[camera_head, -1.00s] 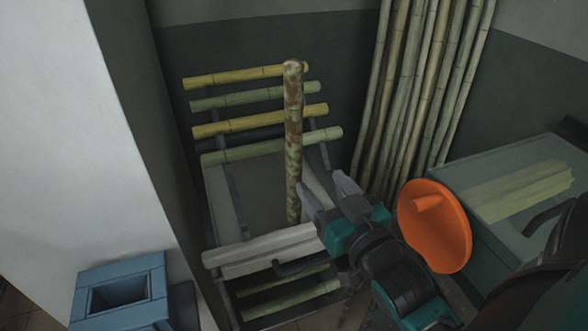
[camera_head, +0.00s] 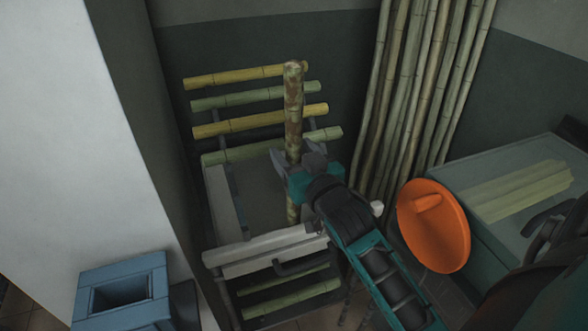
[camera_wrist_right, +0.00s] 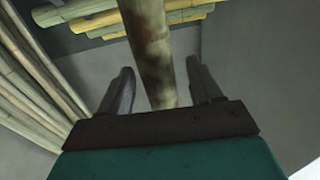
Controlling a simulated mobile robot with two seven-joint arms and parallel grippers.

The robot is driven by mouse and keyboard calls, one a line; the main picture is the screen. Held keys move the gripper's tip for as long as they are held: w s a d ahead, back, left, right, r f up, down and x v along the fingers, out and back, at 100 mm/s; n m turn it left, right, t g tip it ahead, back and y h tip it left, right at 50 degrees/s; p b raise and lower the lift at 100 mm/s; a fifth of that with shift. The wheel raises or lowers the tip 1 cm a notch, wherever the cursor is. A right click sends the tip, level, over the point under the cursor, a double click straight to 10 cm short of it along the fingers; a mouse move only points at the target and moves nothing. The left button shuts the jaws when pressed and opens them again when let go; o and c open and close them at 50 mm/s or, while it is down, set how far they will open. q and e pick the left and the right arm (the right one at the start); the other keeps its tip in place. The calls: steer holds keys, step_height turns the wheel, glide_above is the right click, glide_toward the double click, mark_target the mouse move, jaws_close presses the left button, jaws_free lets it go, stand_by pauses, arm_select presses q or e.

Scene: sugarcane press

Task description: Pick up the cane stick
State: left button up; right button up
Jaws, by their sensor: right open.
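The cane stick (camera_head: 293,105) is mottled brown and green and stands upright in front of the rack. My right gripper (camera_head: 295,158) is open, with its fingers on either side of the stick at about its mid-height. In the right wrist view the stick (camera_wrist_right: 150,50) runs down between the two open fingers (camera_wrist_right: 160,88), with a gap visible on each side. The gripper body hides part of the stick in the head view. My left gripper is not in view.
A rack with yellow and green cane rungs (camera_head: 262,117) stands behind the stick. Tall canes (camera_head: 420,90) lean on the wall to the right. An orange disc (camera_head: 433,225) and a glass-topped case (camera_head: 510,200) are at right. A blue box (camera_head: 120,290) is at lower left.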

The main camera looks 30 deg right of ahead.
steer(key=shift+w, duration=0.2)
jaws_close()
steer(key=shift+r, duration=0.1)
stand_by(0.4)
